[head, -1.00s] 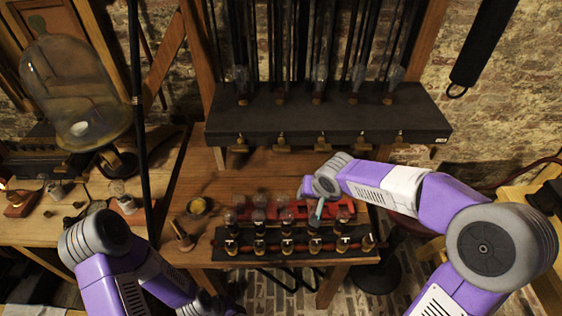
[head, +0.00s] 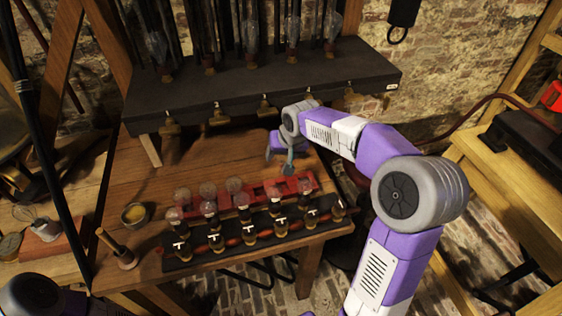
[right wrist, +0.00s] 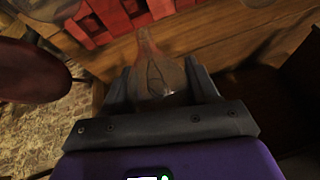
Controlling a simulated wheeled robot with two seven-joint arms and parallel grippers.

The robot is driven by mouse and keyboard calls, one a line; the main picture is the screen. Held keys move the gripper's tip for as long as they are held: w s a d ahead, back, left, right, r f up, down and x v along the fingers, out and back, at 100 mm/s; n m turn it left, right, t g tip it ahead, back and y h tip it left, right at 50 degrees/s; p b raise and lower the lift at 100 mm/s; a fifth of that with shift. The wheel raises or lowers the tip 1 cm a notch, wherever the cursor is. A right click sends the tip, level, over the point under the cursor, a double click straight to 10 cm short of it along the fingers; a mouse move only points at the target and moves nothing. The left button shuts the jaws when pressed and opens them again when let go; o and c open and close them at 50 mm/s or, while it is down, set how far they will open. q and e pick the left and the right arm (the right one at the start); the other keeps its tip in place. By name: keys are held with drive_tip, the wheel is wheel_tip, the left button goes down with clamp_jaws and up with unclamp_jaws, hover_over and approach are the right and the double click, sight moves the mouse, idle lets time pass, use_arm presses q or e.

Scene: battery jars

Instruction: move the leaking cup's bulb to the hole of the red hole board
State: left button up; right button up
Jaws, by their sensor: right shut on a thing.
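My right gripper (head: 287,170) is shut on a clear glass bulb (right wrist: 158,72), which shows between its two fingers (right wrist: 160,85) in the right wrist view. In the head view this gripper is over the right part of the red hole board (head: 305,182), and the bulb is hard to make out there. In front is a dark rack (head: 185,262) with several brass cups (head: 217,241). I cannot tell which cup leaks. The red board also shows in the right wrist view (right wrist: 110,20). My left gripper is out of view.
A dark shelf (head: 240,105) with hanging brass fittings runs above the back of the wooden table (head: 130,190). A small dish (head: 136,213) and a wooden-handled tool (head: 115,248) are left of the rack. Bare tabletop lies behind the red board.

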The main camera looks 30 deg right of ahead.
wheel_tip(320, 180, down, 5)
drive_tip(key=b, duration=0.3)
drive_tip(key=shift+r+b, duration=0.2)
drive_tip(key=shift+b, duration=0.2)
drive_tip(key=shift+f+b, duration=1.05)
drive_tip(key=shift+f, duration=0.55)
idle(1.1)
drive_tip(key=o, duration=1.2)
drive_tip(key=shift+o, duration=0.2)
drive_tip(key=shift+r, duration=0.1)
drive_tip(key=p+v, duration=0.2)
drive_tip(key=v, duration=0.5)
drive_tip(key=shift+s+r+p, duration=0.2)
drive_tip(key=shift+p, duration=0.2)
